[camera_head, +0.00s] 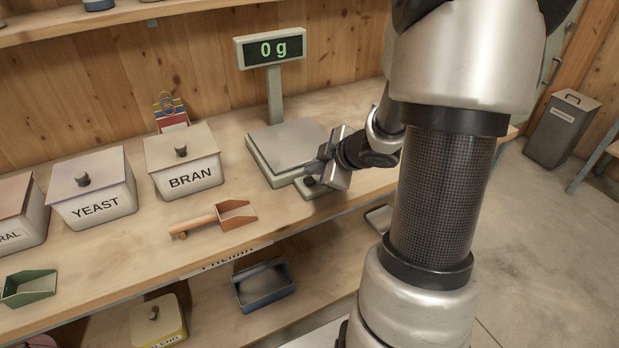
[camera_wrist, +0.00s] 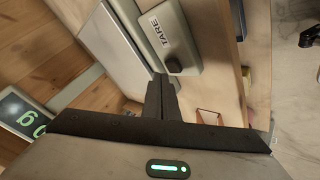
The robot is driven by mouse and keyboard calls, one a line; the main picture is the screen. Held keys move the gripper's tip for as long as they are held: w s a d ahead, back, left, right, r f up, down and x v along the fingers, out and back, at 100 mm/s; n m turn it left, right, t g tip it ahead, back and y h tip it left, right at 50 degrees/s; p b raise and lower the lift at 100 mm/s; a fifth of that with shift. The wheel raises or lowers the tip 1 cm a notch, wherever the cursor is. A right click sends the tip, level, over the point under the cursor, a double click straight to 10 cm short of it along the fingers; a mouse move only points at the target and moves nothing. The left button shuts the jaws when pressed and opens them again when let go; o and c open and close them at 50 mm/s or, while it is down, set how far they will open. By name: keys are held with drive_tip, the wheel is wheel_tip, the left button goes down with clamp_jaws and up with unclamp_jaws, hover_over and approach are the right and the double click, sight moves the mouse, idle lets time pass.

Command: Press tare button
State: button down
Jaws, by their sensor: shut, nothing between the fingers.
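The scale (camera_head: 287,144) stands on the bench with a grey weighing plate, and its raised display (camera_head: 270,48) reads 0 g. The tare pad (camera_head: 329,187) sits at the scale's front right corner. In the wrist view, the pad (camera_wrist: 155,35) bears the word TARE and a dark round button (camera_wrist: 174,66). My gripper (camera_head: 312,174) is at the pad, with its fingers close to the button. In the wrist view, the shut fingertips (camera_wrist: 160,82) show just beside the button. I cannot tell whether they touch it.
A bran bin (camera_head: 185,160) and a yeast bin (camera_head: 92,187) stand left of the scale. An orange scoop (camera_head: 235,214) lies on the bench before them. A blue tray (camera_head: 265,286) sits on the lower shelf. Open floor lies to the right.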

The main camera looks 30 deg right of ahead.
drive_tip(key=shift+r, duration=0.1)
wheel_tip(320, 180, up, 5)
drive_tip(key=p, duration=0.5)
drive_tip(key=shift+p, duration=0.3)
idle(0.4)
